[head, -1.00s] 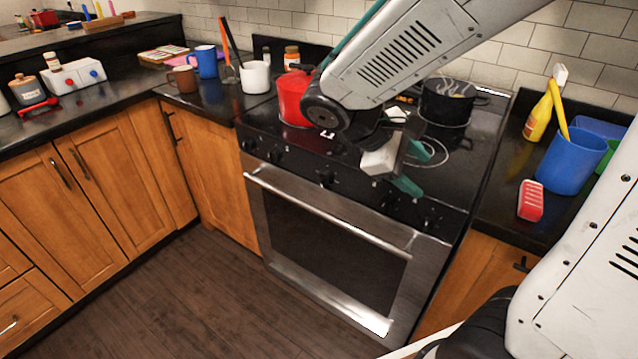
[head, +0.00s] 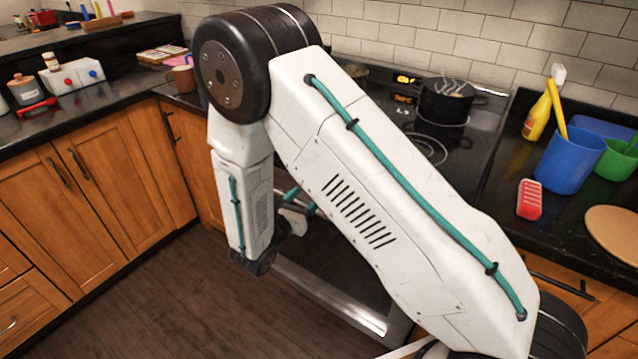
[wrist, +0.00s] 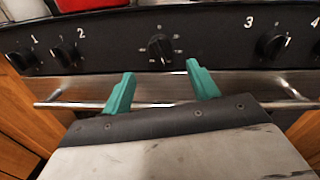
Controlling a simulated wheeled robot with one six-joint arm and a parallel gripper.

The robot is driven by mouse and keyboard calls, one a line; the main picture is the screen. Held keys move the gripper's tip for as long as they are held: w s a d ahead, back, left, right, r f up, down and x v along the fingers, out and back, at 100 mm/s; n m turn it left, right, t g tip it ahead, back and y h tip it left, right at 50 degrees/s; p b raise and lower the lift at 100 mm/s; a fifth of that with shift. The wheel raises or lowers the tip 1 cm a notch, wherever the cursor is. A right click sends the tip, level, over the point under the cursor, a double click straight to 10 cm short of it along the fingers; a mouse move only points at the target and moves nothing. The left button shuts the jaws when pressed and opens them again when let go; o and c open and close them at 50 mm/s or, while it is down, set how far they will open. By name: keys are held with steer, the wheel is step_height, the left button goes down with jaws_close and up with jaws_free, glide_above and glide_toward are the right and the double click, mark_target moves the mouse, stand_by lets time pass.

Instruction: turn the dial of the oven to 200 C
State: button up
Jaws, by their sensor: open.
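The oven dial (wrist: 160,47) is the black knob in the middle of the oven's front panel in the wrist view, with small white marks around it that are too small to read. My gripper (wrist: 160,85) is open and empty, its two teal fingers apart in front of the panel. The dial lies beyond the fingertips, about midway between them, and I see no contact. In the head view my gripper (head: 298,206) is partly hidden by my arm, which also covers the dial and most of the panel. The oven door (head: 335,245) is partly visible below.
Numbered knobs flank the dial: knob 2 (wrist: 67,54), knob 3 (wrist: 270,47) and others. The door handle bar (wrist: 70,104) runs below the panel. A dark steaming pot (head: 446,103) stands on the cooktop. A blue container (head: 568,155) and a red item (head: 529,199) are on the right counter.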

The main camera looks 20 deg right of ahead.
steer(key=x, duration=0.7)
steer(key=shift+d, duration=0.1)
steer(key=c, duration=1)
